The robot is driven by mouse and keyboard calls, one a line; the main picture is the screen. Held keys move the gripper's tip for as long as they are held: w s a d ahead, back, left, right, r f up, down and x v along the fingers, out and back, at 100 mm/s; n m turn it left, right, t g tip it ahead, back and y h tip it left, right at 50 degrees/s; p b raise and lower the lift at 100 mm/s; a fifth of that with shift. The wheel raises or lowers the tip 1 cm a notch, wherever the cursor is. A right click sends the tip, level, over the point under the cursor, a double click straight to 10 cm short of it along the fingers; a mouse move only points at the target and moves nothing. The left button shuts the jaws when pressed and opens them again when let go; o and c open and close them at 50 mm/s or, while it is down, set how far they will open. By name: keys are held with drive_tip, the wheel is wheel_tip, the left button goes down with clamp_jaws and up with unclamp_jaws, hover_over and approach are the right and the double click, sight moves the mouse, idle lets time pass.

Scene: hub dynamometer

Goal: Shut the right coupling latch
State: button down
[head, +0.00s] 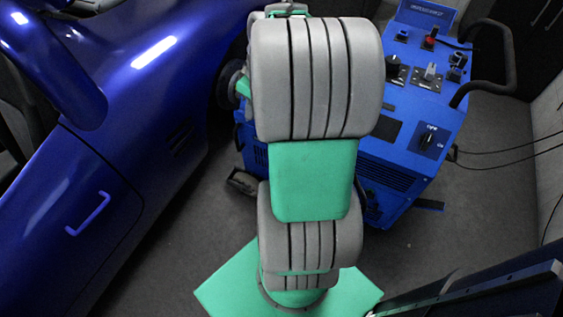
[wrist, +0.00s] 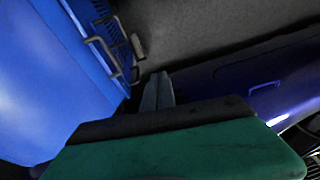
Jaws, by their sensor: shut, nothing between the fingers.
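My gripper (wrist: 159,82) shows in the wrist view as two grey fingers lying together, with nothing between them. They point up the picture, toward the gap beside the blue dynamometer unit (wrist: 35,85). Grey metal bars (wrist: 103,48) stand on that unit's side, up and left of the fingers and apart from them. I cannot tell whether they belong to the right coupling latch. No latch can be made out for certain in either view. In the head view my arm covers the middle of the blue unit (head: 405,120) and hides the gripper.
A glossy blue car (head: 110,150) fills the left of the head view, close beside the unit; its side also shows in the wrist view (wrist: 225,82). The unit's top has knobs and a red button (head: 430,38). Black cables (head: 510,150) run right.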

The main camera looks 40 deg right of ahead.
drive_tip(key=s+d+f+n+y+b, duration=0.1)
drive_tip(key=s+d+f+b, duration=0.25)
drive_tip(key=d+f, duration=0.75)
drive_tip(key=s+b+x, duration=0.1)
drive_tip(key=b+x, duration=0.1)
drive_tip(key=x, duration=1)
drive_tip(key=shift+d+f+t+b, duration=0.25)
drive_tip(key=shift+f+t+b, duration=0.05)
drive_tip(key=shift+f+b, duration=0.1)
